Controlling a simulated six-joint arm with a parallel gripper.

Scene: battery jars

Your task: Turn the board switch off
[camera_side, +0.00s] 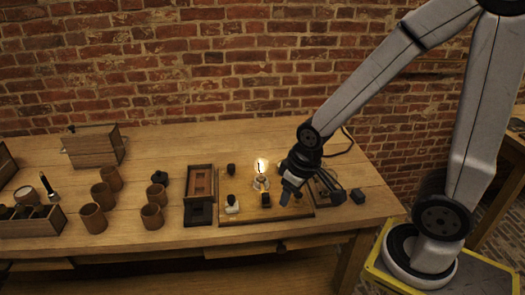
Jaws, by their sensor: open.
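The wooden board (248,213) lies on the right part of the table. A small bulb (261,167) on it is lit. Small dark fittings sit on the board, including a black block (266,201) in front of the bulb and a white piece with a black top (232,205) to its left. I cannot tell which of them is the switch. My gripper (290,197) is open and points down over the right part of the board, right of the bulb. It hides some of the board there. No object shows between the fingers.
Several brown jars (94,218) stand at the left-middle of the table. A dark wooden frame (200,185) lies left of the board. A wooden box (95,146) stands at the back left, a compartment tray (35,228) at the front left. A dark block (358,196) lies right.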

